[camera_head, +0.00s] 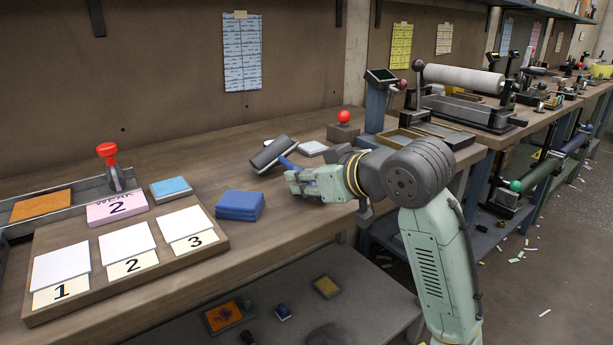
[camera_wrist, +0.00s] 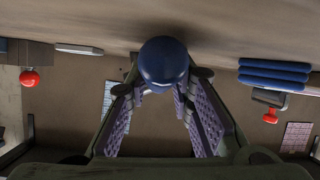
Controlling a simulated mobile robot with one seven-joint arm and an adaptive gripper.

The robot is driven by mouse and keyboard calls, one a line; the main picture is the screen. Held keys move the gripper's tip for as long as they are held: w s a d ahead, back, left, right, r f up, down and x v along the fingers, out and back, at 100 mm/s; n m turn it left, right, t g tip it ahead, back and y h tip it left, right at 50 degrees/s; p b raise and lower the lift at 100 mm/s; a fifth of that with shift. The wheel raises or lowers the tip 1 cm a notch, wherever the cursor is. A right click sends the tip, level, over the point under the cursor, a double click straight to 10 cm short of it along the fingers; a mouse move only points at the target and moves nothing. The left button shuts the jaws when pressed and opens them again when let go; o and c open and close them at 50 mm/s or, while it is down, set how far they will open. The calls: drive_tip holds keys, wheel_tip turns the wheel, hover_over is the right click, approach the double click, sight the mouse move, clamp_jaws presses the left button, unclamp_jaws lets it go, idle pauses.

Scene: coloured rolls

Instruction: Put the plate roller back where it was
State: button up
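A hand roller with a dark cylinder (camera_head: 271,152) and a blue handle is at the left end of my arm in the head view, over the middle of the workbench. My gripper (camera_head: 291,176) is around the handle. In the wrist view, the rounded blue handle end (camera_wrist: 163,62) sits between the two padded fingers of my gripper (camera_wrist: 163,88), which close in on it from both sides. The dark cylinder is hidden there. I cannot tell whether the roller touches the bench.
Blue stacked pads (camera_head: 239,205), a numbered board (camera_head: 206,252), a pink block (camera_head: 117,207) and a red-knobbed stamp (camera_head: 108,152) lie to the left. A red-ball block (camera_head: 343,128) and a white pad (camera_head: 312,148) stand behind. A large roller press (camera_head: 463,79) is at right.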

drive_tip(key=o, duration=0.4)
drive_tip(key=shift+a+f, duration=0.15)
drive_tip(key=shift+f, duration=0.05)
drive_tip(key=shift+o, duration=0.2)
drive_tip(key=v, duration=1.2)
drive_tip(key=shift+r, duration=0.2)
